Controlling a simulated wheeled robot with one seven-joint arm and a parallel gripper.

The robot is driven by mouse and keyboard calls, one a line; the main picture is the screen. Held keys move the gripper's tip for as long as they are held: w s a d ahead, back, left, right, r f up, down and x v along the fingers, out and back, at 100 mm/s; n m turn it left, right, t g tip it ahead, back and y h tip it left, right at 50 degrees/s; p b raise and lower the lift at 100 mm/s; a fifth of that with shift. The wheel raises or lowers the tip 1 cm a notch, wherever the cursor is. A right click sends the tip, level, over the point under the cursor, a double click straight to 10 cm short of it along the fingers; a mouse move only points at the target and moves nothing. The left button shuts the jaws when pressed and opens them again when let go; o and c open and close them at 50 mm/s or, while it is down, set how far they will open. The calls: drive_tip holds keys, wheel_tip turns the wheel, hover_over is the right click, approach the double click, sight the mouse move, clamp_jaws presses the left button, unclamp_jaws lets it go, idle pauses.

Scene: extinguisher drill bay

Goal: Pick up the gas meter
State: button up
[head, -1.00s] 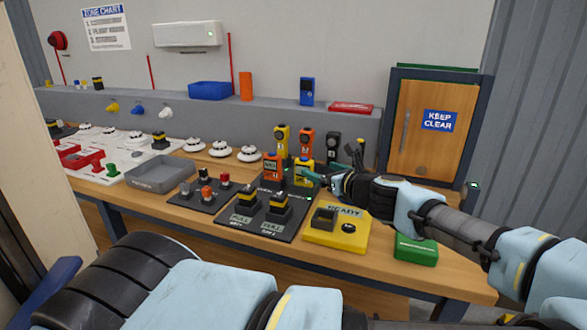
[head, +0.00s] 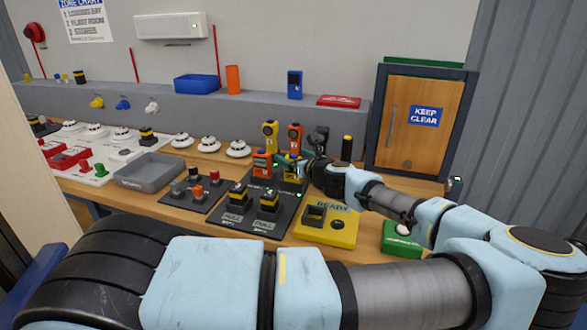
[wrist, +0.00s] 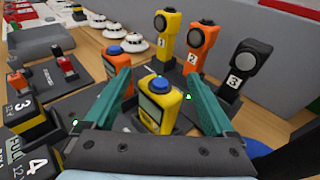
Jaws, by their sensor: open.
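A yellow handheld meter (wrist: 153,108) with a dark screen and a blue button on top stands upright between the green fingers of my gripper (wrist: 158,76) in the wrist view. The fingers are open, one on each side of it; I see no grip on it. In the head view the yellow meter (head: 291,174) is partly hidden by my gripper (head: 298,165). A similar orange meter (wrist: 108,67) with a blue button stands just left of the left finger. It also shows in the head view (head: 262,163).
Behind stand numbered torches: yellow 1 (wrist: 166,36), orange 2 (wrist: 201,46) and black 3 (wrist: 244,68). Black and yellow battery packs (head: 236,203) stand in front, left. A yellow READY station (head: 327,228) and a green box (head: 402,240) lie nearer me.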

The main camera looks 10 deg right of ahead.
drive_tip(key=shift+c, duration=0.2)
clamp_jaws()
idle(0.6)
